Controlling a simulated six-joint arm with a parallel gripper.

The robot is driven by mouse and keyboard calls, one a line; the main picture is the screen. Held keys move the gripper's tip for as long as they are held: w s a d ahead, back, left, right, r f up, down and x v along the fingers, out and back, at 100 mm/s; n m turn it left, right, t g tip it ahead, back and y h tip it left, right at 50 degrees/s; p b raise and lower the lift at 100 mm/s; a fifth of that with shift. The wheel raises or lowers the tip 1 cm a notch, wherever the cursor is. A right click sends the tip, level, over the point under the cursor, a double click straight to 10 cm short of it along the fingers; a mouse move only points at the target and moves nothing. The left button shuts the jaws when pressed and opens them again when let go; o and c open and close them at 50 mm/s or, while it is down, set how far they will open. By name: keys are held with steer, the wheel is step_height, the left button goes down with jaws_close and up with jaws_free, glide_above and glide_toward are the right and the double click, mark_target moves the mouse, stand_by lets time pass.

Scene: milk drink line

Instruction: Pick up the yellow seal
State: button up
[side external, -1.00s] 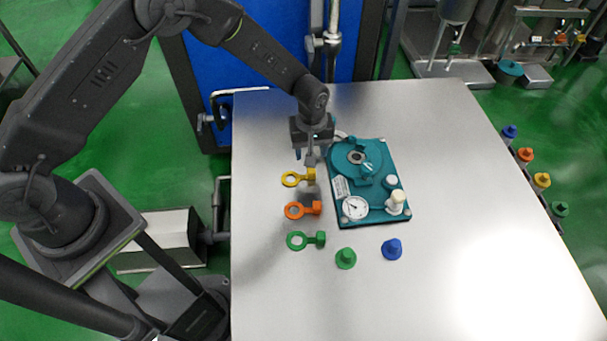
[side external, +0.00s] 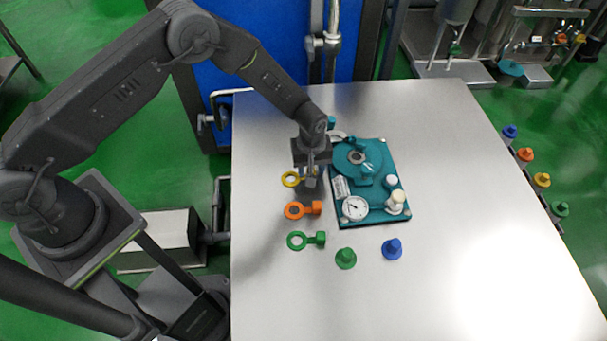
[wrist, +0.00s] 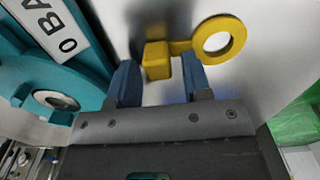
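The yellow seal (side external: 290,179), a ring with a short stem and a square block, lies on the steel table. My gripper (side external: 312,178) is low over its block end and hides that end in the side view; the ring shows on the left. In the wrist view the yellow seal (wrist: 222,37) has its block between the two blue fingers of my gripper (wrist: 160,75). The fingers are apart, with a gap visible beside the block on the right finger's side. The left finger is very close to the block; contact cannot be told.
A teal unit with a gauge (side external: 368,185) stands close right of my gripper. Orange (side external: 295,211) and green (side external: 297,241) ring seals lie nearer the camera. Green (side external: 346,259) and blue (side external: 392,250) knobs stand in front. The table's (side external: 470,180) right side is clear.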

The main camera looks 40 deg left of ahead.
jaws_close()
steer(key=shift+r, duration=0.15)
